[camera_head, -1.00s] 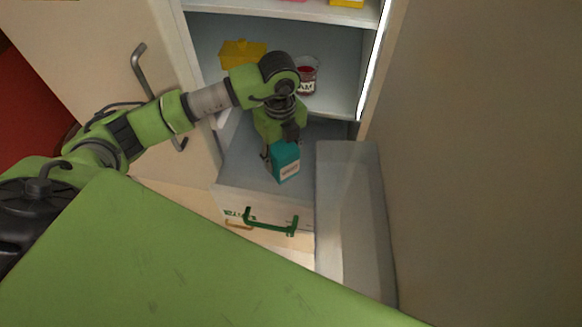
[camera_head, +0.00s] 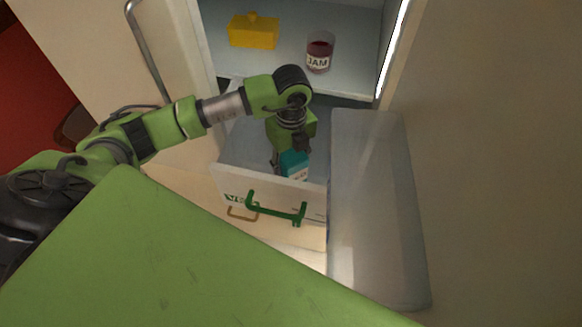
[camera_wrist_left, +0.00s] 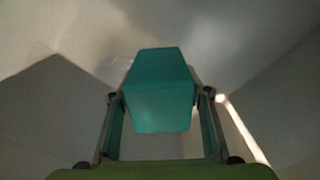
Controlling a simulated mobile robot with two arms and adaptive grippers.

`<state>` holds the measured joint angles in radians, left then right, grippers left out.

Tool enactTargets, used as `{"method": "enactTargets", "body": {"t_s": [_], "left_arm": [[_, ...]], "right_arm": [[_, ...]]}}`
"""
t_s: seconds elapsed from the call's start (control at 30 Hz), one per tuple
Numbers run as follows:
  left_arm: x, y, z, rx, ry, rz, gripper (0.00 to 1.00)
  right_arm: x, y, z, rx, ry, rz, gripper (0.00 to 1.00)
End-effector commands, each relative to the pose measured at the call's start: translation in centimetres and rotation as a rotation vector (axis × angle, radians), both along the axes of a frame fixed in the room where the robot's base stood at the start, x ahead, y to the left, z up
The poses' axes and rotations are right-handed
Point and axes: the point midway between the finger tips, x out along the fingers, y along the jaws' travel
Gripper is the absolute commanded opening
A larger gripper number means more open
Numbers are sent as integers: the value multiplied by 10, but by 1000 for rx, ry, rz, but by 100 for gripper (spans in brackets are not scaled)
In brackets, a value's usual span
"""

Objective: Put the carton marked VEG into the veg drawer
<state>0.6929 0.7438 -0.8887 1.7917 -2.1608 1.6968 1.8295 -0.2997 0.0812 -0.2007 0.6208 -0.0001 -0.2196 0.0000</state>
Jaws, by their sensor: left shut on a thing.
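The teal carton (camera_head: 294,161) with a white label is in my left gripper (camera_head: 288,153), inside the open drawer. The label's writing is too small to read. The carton's lower part is hidden behind the drawer's pale front (camera_head: 232,181), which has a green handle and green letters, partly covered, starting "VE". In the left wrist view the carton (camera_wrist_left: 160,95) is upright between the two fingers of the gripper (camera_wrist_left: 160,88), which are shut on its sides. Whether its base touches the drawer floor cannot be told. My right gripper is not in view.
A yellow butter dish (camera_head: 253,33) and a jam jar (camera_head: 319,52) stand on the shelf above the drawer. A tan handle (camera_head: 242,213) shows below the drawer front. A grey panel (camera_head: 375,200) is close at the drawer's right. Open doors flank both sides.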

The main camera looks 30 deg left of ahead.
Motion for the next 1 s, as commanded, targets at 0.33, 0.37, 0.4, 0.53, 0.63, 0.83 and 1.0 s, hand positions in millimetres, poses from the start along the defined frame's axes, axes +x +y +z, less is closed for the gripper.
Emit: {"method": "enactTargets", "body": {"t_s": [0.33,0.37,0.4,0.53,0.63,0.83,1.0], "left_arm": [[1,0,-4,-1,-2,0,10],[1,0,-5,-1,-2,0,10],[0,0,-6,0,0,0,47],[0,0,-5,0,0,0,61],[0,0,-5,0,0,0,61],[0,0,-4,-1,-1,0,61],[1,0,6,-1,-1,0,61]], "right_arm": [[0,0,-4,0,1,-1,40],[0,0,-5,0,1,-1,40],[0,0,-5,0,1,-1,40],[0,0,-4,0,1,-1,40],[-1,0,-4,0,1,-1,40],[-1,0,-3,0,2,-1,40],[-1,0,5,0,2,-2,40]]}}
